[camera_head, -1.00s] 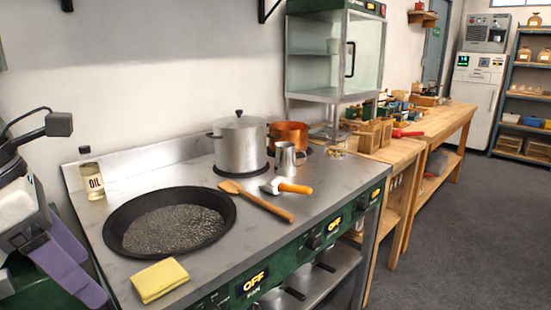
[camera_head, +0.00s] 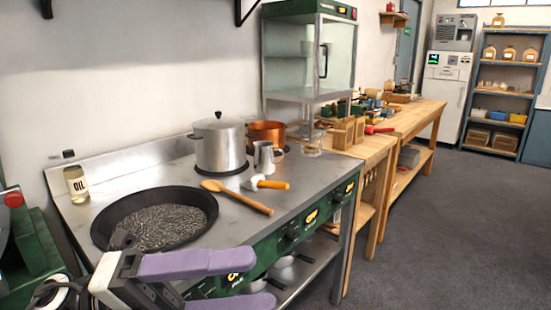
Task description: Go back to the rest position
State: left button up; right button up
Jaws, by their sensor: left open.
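My left gripper (camera_head: 262,280) reaches in at the lower left, its two purple fingers apart and pointing right. It is open, with nothing seen between the fingers. It shows in front of the stove's front edge and covers part of the counter. My right gripper is not in view. The black pan (camera_head: 100,232) with small dark grains in it sits on the steel stove (camera_head: 290,190), just beyond the left gripper in the picture. The yellow sponge is not visible now.
An oil bottle (camera_head: 76,184), a steel pot (camera_head: 220,147), a copper pot (camera_head: 266,133), a metal jug (camera_head: 265,158), a wooden spoon (camera_head: 240,197) and a tool with an orange handle (camera_head: 270,184) stand or lie on the stove. Wooden benches (camera_head: 405,130) run behind. The grey floor (camera_head: 450,230) at right is clear.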

pick_arm(q)
jog(key=w+a+f+n+t+y, duration=0.3)
jog(key=w+f+n+t, duration=0.15)
jog(key=n+t, duration=0.55)
jog(key=w+a+f+n+t+y, duration=0.4)
jog(key=n+t, duration=0.3)
jog(key=n, duration=0.5)
notch_tip(320, 180, down, 12)
jog(key=a+n+y+p, duration=0.1)
jog(key=a+n+y, duration=0.2)
jog(key=n+y, duration=0.4)
jog(key=s+f+n+g+y, duration=0.2)
jog(key=s+f+n+g, duration=0.1)
jog(key=s+f, duration=0.5)
jog(key=s+a+f+n+g+y+p, duration=0.1)
jog(key=s+f+n+g, duration=0.3)
jog(key=s+f, duration=0.4)
notch_tip(320, 180, down, 7)
jog(key=shift+a+r+n+y, duration=0.1)
jog(key=shift+a+n+y, duration=0.1)
jog(key=shift+n+y, duration=0.25)
